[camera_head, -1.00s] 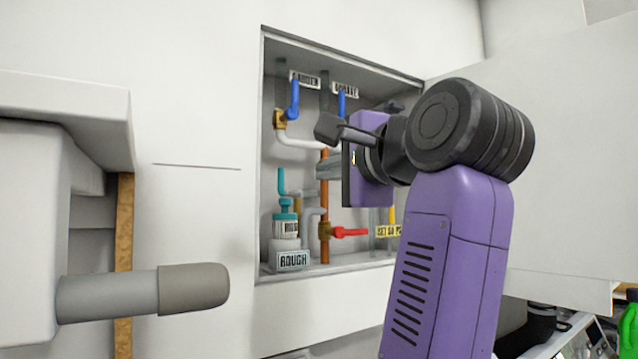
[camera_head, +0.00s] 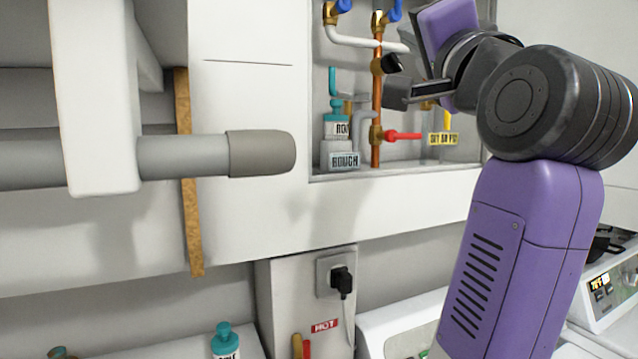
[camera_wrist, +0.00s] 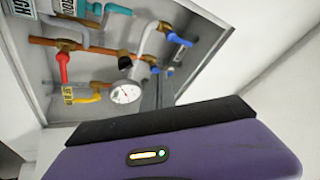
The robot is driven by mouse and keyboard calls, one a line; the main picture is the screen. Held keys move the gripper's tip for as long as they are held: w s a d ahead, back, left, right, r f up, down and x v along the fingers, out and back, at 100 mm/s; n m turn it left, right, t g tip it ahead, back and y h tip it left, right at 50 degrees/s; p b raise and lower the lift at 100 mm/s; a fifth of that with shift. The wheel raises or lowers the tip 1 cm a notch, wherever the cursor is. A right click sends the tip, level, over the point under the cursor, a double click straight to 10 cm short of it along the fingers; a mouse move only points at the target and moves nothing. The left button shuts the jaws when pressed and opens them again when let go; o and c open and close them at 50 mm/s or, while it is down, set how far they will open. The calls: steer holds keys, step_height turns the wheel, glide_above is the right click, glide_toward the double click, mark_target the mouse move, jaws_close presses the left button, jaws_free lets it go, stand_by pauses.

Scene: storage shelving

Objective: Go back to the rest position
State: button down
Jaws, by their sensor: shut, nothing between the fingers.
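My gripper (camera_wrist: 159,88) shows in the wrist view as two grey fingers close together, with nothing between them. They extend past the dark edge of the purple hand, in front of the cabinet's interior. In the head view the purple hand (camera_head: 449,28) is at the top, tilted, before the right part of the open pipe cabinet (camera_head: 345,180). My arm covers part of the cabinet's right side.
A plug (camera_head: 341,280) sits in a socket below. White appliances (camera_head: 610,285) stand lower right.

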steer(key=s+d+f+n, duration=0.1)
steer(key=s+f+n, duration=0.2)
steer(key=f, duration=1)
steer(key=s+d+f+n+h, duration=0.1)
steer(key=s+f+n, duration=0.25)
steer(key=f, duration=0.95)
steer(key=s+d+f+n, duration=0.2)
steer(key=s+f, duration=0.2)
steer(key=f, duration=0.9)
steer(key=s+d+f+g, duration=0.1)
steer(key=s+f+g, duration=0.1)
steer(key=s+f, duration=0.6)
steer(key=s+d+f+n+g+h, duration=0.1)
steer(key=s+f+g, duration=0.2)
steer(key=s+f, duration=0.5)
steer(key=s+d+f+g+h, duration=0.1)
steer(key=s+f+g, duration=0.2)
steer(key=s+f, duration=0.6)
steer(key=s, duration=0.9)
steer(key=shift+s+d+n+b, duration=0.3)
steer(key=shift+s+n+b, duration=0.05)
steer(key=shift+b, duration=0.05)
steer(key=shift+f, duration=0.1)
